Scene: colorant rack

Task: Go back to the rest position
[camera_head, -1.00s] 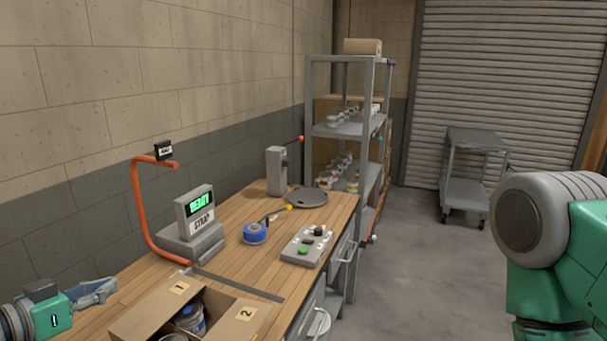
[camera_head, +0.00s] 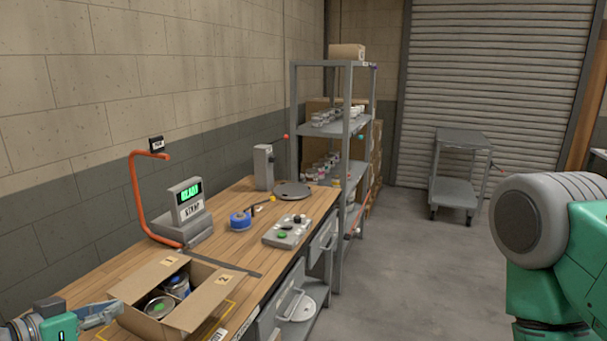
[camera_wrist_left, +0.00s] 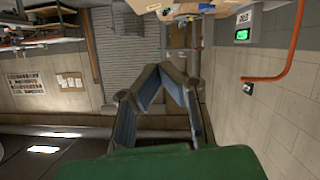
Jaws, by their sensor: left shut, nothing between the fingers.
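My left gripper (camera_head: 112,311) is at the lower left of the head view, by the left side of the open cardboard box. In the left wrist view its two fingers (camera_wrist_left: 165,70) meet at the tips, shut and empty.
The open box (camera_head: 207,307) holds cans on the wooden bench (camera_head: 90,286).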

